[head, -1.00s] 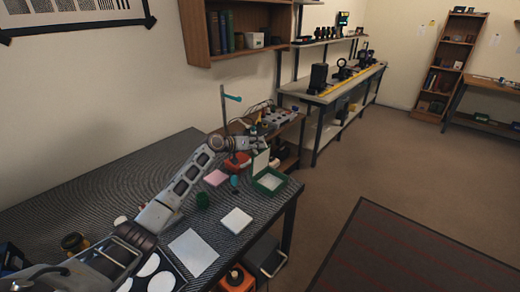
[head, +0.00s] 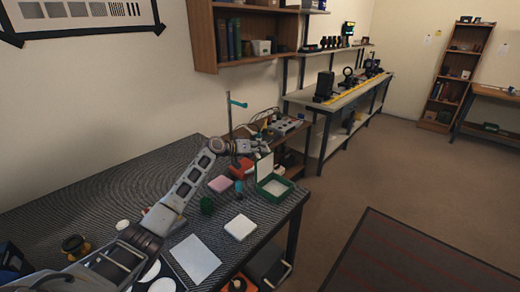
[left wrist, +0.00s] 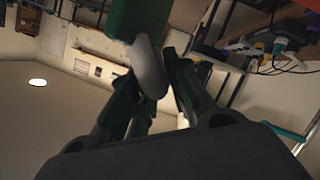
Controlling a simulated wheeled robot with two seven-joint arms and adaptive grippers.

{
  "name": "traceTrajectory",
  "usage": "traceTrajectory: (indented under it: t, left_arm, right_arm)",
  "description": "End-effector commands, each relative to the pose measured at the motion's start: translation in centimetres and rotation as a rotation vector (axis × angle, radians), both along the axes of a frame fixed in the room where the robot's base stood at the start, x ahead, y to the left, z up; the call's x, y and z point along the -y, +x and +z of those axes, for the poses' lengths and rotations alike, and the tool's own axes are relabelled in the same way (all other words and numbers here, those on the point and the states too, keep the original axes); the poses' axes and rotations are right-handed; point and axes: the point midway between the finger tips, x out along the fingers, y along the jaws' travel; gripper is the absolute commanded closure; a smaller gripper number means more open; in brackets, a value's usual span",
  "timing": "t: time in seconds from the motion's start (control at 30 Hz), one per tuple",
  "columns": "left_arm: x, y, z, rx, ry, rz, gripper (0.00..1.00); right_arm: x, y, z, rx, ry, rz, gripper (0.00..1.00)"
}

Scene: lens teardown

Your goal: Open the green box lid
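The green box (head: 261,193) sits near the far right corner of the dark striped table, with a pale inside. Its lid (head: 265,168) stands raised at the box's back left side, pale face showing. My left gripper (head: 266,147) is just above and behind the lid's upper edge. In the left wrist view, the fingers (left wrist: 158,95) are spread with a gap between them. A green part with a rounded pale end (left wrist: 148,65) is close to the fingertips; whether they touch it is unclear. My right gripper is not in view.
A pink block (head: 220,184), a small dark green object (head: 207,206), a white square (head: 240,227) and a white sheet (head: 195,258) lie on the table. A stand with a teal arm (head: 238,104) and a red object (head: 242,168) are close to my left arm.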

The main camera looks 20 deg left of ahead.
Motion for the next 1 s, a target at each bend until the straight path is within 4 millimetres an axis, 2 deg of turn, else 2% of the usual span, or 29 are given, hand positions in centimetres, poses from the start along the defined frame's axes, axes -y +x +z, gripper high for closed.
traceTrajectory:
  t: [0.03, 0.13, 0.67, 1.0]
  left_arm:
    - [0.0, 0.0, -0.1, -0.002, 0.000, 0.000, 0.74]
    - [0.0, 0.0, -0.1, -0.001, 0.001, 0.000, 0.63]
    - [-0.4, -0.4, 0.2, 0.002, -0.001, 0.001, 0.63]
    - [-1.8, -2.7, 1.0, 0.001, 0.001, 0.001, 0.63]
  right_arm:
    - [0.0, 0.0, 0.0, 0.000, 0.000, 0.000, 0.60]
    - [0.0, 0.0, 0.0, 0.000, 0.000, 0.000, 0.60]
    - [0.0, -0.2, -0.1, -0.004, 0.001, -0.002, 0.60]
    - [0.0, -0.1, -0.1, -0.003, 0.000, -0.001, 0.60]
